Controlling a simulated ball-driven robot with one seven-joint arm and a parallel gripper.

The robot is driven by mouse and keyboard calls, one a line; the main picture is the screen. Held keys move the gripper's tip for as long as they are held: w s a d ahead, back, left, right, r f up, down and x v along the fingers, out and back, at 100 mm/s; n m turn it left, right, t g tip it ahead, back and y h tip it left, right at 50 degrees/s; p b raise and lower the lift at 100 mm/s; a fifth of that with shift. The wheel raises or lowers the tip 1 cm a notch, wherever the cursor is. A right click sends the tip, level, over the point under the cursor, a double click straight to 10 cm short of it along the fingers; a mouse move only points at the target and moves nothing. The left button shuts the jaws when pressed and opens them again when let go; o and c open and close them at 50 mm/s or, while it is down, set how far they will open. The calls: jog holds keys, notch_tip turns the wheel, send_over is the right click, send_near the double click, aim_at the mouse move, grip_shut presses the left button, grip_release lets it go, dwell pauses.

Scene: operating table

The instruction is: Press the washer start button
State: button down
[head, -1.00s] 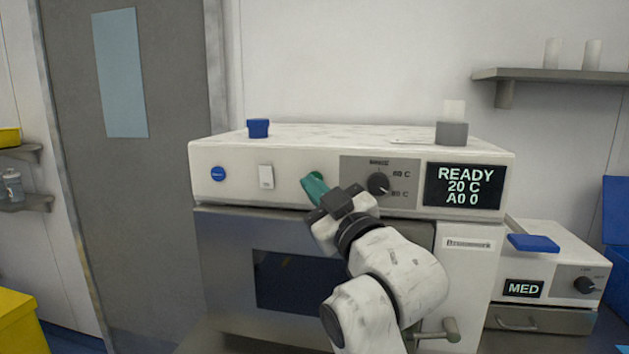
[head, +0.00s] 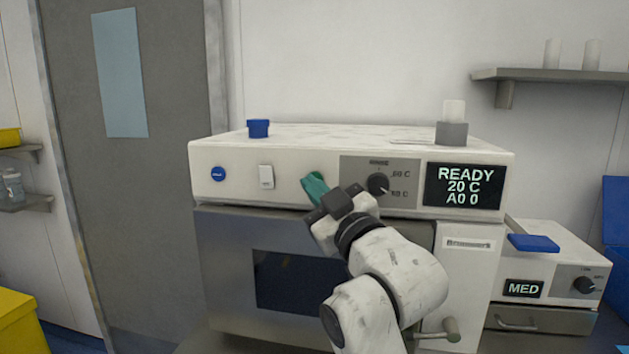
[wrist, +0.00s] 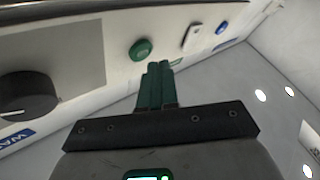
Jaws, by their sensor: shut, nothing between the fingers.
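The washer is a white and steel unit, and its front panel (head: 232,187) fills the middle of the head view. A round green button (wrist: 141,49) shows on the panel in the wrist view. In the head view my fingers cover most or all of its spot. My gripper (head: 313,184) has green fingers, shut and empty, pointing at the panel left of the dial. In the wrist view the fingertips (wrist: 158,66) appear just below and right of the button. Whether they touch it I cannot tell. The washer display (head: 465,186) reads READY, 20 C, A0 0.
A dark dial (head: 377,184) lies right of my fingers. A white switch (head: 266,177) and a blue round badge (head: 218,174) lie to the left. A blue box (head: 258,128) and a grey-and-white object (head: 452,130) stand on top. A smaller MED unit (head: 540,283) stands right.

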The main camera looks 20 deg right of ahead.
jog(key=shift+w+d, duration=0.25)
jog(key=shift+w, duration=0.1)
jog(key=shift+w+d, duration=0.2)
jog(key=shift+w, duration=0.1)
dwell(0.9)
dwell(0.4)
jog(key=shift+s+a, duration=0.45)
jog(key=shift+s, duration=0.2)
jog(key=s+a, duration=0.1)
jog(key=s, duration=0.1)
jog(key=s+a+p, duration=0.1)
jog(key=s+a, duration=0.1)
dwell(0.3)
jog(key=shift+f, duration=0.1)
dwell(0.6)
